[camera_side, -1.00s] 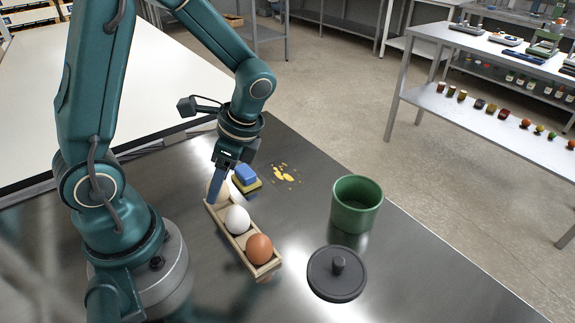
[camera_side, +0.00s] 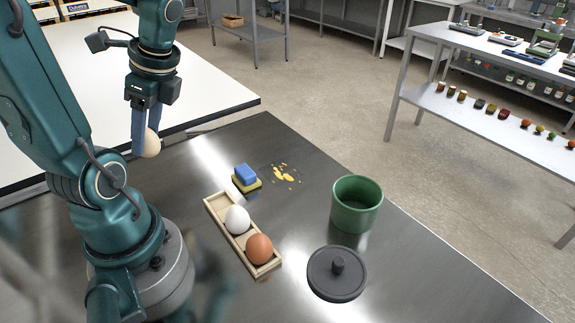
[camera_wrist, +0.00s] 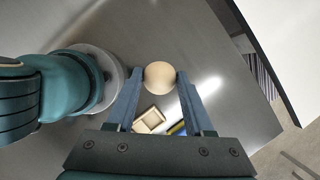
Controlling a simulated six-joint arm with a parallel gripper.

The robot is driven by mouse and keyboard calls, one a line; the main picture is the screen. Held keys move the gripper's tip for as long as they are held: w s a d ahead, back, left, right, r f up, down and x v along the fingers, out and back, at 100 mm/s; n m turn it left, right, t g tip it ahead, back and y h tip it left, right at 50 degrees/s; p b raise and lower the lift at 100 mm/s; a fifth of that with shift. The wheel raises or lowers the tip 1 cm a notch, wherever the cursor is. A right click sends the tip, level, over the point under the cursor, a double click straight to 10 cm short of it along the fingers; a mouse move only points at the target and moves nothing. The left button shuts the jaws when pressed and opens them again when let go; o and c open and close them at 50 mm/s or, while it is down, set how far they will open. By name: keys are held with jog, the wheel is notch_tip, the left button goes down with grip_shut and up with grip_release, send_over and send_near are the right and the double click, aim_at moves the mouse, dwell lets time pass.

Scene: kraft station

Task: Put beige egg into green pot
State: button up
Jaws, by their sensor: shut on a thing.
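My gripper (camera_side: 146,146) is shut on the beige egg (camera_side: 151,144) and holds it in the air, to the left of and well above the egg tray. In the wrist view the egg (camera_wrist: 159,77) sits between the two fingertips. The green pot (camera_side: 357,206) stands upright and open on the dark metal table, right of the tray. Its inside looks empty from what shows.
The wooden egg tray (camera_side: 217,202) holds a white egg (camera_side: 238,220) and a brown egg (camera_side: 259,249); its far slot is empty. A dark lid (camera_side: 337,273) lies in front of the pot. A blue and yellow sponge (camera_side: 246,176) and a yellow spill (camera_side: 284,173) lie behind.

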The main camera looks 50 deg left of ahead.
jog(key=shift+n+g+h, duration=0.3)
jog(key=shift+n+g, duration=0.1)
jog(key=shift+n, duration=0.8)
jog(key=shift+w+r+n+h, duration=0.25)
jog(key=shift+n+h, duration=0.15)
jog(key=shift+n, duration=0.6)
jog(key=w+r+n+h, duration=0.3)
jog(key=w+n, duration=0.4)
jog(key=n, duration=0.6)
jog(key=shift+w+d+r+t+h, duration=0.15)
jog(key=shift+w+d+t+h, duration=0.2)
jog(key=shift+h, duration=0.55)
jog(key=w+d+r+n+t, duration=0.3)
jog(key=w+d+r+n, duration=0.1)
jog(key=w+d+n, duration=0.6)
jog(key=w+d+r+n+t, duration=0.4)
jog(key=w+d+n, duration=0.5)
jog(key=n, duration=0.1)
jog(key=d+f+m, duration=0.2)
jog(key=d+f, duration=0.1)
jog(key=d, duration=0.3)
notch_tip(320, 180, down, 9)
jog(key=shift+w, duration=0.15)
jog(key=shift+g, duration=0.25)
